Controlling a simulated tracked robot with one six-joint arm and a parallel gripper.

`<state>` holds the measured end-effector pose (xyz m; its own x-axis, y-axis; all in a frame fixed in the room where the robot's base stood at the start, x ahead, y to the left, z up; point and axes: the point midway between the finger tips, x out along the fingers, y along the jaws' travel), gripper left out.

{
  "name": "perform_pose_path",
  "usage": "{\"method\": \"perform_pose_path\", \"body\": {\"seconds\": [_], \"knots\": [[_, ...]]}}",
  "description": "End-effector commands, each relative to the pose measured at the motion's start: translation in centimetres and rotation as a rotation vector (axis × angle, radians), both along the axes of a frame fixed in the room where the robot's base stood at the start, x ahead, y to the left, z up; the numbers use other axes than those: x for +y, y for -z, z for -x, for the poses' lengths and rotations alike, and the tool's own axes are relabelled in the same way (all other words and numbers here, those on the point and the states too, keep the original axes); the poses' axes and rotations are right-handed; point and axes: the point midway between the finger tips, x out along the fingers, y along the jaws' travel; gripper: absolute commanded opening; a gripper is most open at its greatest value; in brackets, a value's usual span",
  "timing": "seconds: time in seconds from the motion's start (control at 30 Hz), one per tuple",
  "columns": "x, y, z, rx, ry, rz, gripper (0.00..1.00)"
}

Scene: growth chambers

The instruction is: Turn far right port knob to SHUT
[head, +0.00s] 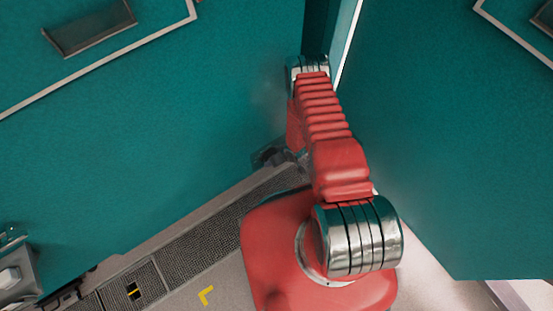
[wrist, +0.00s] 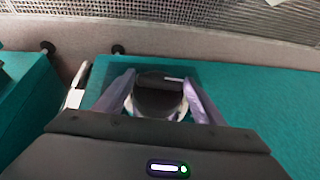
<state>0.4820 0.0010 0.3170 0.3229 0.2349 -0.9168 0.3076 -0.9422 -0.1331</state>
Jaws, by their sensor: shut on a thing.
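The port knob (wrist: 157,96) is dark and round with a raised grip bar, on a teal panel (wrist: 255,112) in the wrist view. A short white line shows at the right end of its bar. A pale ring shows around its lower edge. My gripper (wrist: 158,82) has its two purplish fingers on either side of the knob, shut on it. The SHUT label cannot be read. In the head view my red arm covers the knob, and my fingers cannot be made out there.
A teal chamber wall (head: 140,150) fills the left of the head view, and another teal panel (head: 450,140) stands close on the right of my arm. A dark grated floor strip (head: 200,242) runs along the wall's foot. Mesh (wrist: 220,12) lies beyond the panel in the wrist view.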

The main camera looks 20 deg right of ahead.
Motion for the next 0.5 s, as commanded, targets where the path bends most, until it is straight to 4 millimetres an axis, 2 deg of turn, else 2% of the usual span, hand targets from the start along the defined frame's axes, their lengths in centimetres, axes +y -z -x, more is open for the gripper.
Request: {"method": "perform_pose_path", "body": {"seconds": [0.5], "knots": [[0.23,-0.13,-0.3,-0.047,0.003,0.123,0.4]]}}
